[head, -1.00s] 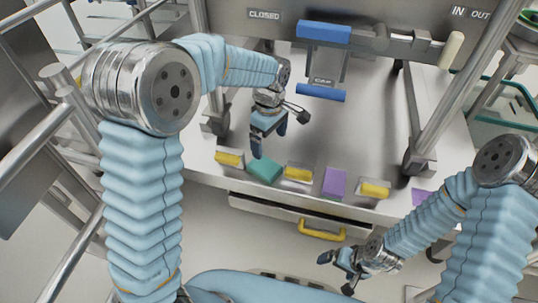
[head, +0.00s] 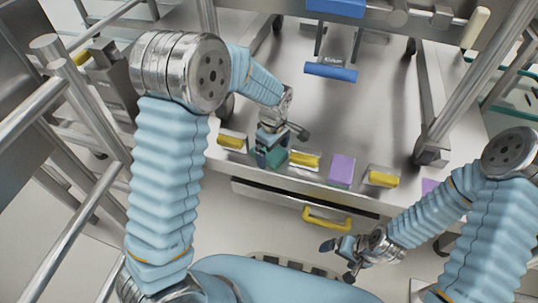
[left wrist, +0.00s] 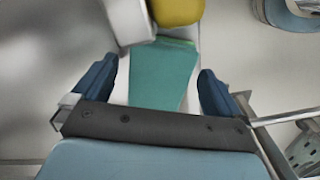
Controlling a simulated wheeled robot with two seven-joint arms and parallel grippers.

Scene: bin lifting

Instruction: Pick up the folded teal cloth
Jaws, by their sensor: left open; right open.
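The folded teal cloth (left wrist: 163,75) lies between the two open blue fingers of my left gripper (left wrist: 155,85) in the left wrist view, with a gap at each side. In the head view, my left gripper (head: 269,160) is over the cloth (head: 279,154) at the front edge of the metal surface and hides much of it. Whether the fingertips touch the cloth or surface cannot be told. My right gripper (head: 342,257) is open and empty, low at the right, away from the cloth.
Yellow blocks in pale holders (head: 232,141), (head: 304,160) stand on both sides of the cloth. A purple block (head: 341,169) and another yellow block (head: 382,178) sit further right. A drawer with a yellow handle (head: 327,219) is below. A blue bar (head: 331,71) hangs behind.

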